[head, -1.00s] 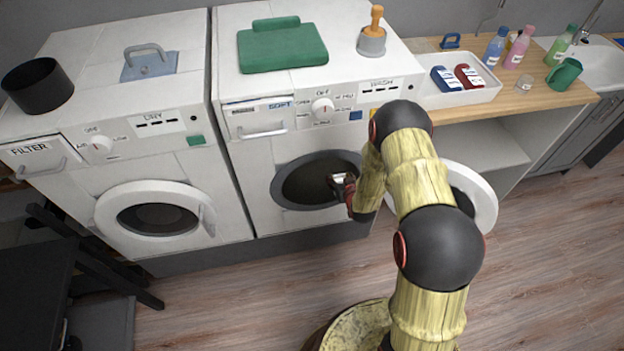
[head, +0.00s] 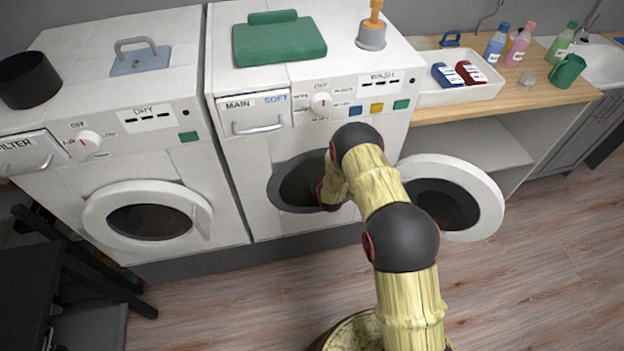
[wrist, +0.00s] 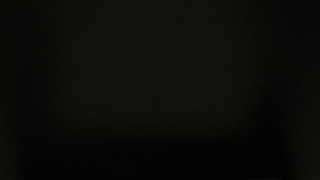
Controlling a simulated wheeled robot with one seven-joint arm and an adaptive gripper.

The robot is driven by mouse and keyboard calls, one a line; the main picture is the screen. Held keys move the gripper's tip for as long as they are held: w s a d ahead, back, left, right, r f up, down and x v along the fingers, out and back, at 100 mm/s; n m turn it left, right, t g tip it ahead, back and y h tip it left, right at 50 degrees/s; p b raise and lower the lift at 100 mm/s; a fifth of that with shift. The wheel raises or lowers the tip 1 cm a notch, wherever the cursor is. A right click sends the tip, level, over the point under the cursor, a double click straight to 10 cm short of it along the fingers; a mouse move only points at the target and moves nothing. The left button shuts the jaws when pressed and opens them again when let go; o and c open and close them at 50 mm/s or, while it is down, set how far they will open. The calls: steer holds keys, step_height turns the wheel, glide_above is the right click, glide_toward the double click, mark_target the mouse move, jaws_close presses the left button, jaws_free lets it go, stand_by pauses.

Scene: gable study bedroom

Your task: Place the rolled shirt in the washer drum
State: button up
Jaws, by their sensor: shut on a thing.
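The washer (head: 235,165) stands in the middle of the head view, with its round door (head: 487,205) swung wide open to the right. The dark drum opening (head: 295,187) faces me. The end of my arm reaches into the opening from the right. My gripper itself is hidden inside, so its fingers do not show. The rolled shirt cannot be seen in either view. The wrist view is almost entirely black, with no shape to make out.
The dryer (head: 75,190) on the left has its door (head: 95,215) closed. A white tray (head: 440,95) with a blue and a red pack sits on the wooden counter (head: 545,95). Floor is clear at right.

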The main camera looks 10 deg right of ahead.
steer(key=shift+w+a+f, duration=0.2)
steer(key=shift+w+f, duration=0.1)
steer(key=shift+f, duration=0.05)
steer(key=shift+w+a+f+b, duration=0.1)
steer(key=shift+w+f+b, duration=0.1)
steer(key=shift+f+b, duration=1.2)
steer(key=shift+f+p, duration=0.35)
steer(key=shift+f, duration=0.05)
steer(key=shift+f, duration=0.25)
steer(key=o, duration=1.2)
steer(key=shift+o, duration=0.4)
steer(key=shift+r, duration=0.15)
